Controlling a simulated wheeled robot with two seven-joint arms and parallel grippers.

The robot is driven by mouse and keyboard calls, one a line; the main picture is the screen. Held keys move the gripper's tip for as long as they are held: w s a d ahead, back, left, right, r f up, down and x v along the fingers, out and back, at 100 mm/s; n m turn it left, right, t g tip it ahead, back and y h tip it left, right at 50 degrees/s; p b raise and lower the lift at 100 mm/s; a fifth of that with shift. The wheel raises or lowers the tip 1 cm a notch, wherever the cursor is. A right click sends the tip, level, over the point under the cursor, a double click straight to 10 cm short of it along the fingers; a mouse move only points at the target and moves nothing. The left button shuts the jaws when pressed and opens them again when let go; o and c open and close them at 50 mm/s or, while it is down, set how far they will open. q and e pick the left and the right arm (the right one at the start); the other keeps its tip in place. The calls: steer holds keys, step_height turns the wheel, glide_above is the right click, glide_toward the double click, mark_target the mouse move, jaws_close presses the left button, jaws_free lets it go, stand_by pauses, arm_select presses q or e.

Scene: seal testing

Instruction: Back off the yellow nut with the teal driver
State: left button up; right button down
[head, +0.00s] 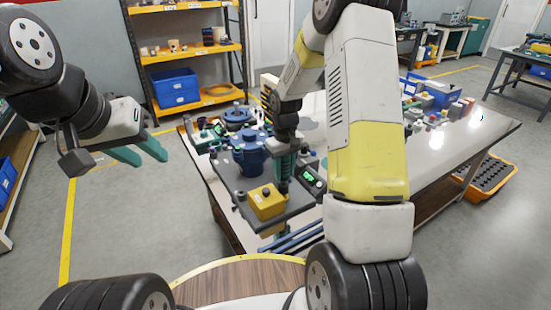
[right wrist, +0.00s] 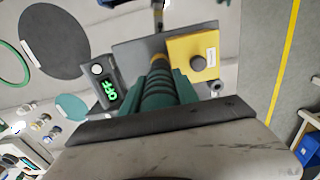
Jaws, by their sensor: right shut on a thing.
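My right gripper (head: 285,150) is shut on the teal driver (head: 283,168), which points down over the grey plate of the test stand. In the right wrist view, the ridged driver (right wrist: 166,88) sits between the teal fingers. A small yellow-orange piece (right wrist: 159,58) shows at the driver's far end; it may be the yellow nut, but I cannot tell whether the driver is seated on it. In the head view, I cannot make out the nut. My left gripper (head: 140,155) is empty over the floor at the left, its teal fingers apart.
A yellow box with a dark knob (head: 267,201) stands close beside the driver. A meter with green digits (head: 313,180) is on its other side. A blue flanged body (head: 250,155) stands behind. The table's far right (head: 455,130) has clear room past several small parts.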

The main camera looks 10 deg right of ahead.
mark_target(285, 161)
steer(key=shift+f, duration=0.8)
stand_by(0.5)
steer(key=shift+s+f, duration=0.15)
stand_by(1.0)
steer(key=shift+r, duration=0.5)
stand_by(2.8)
steer(key=shift+w+r, duration=0.2)
steer(key=shift+r, duration=2.3)
steer(key=shift+s, duration=0.15)
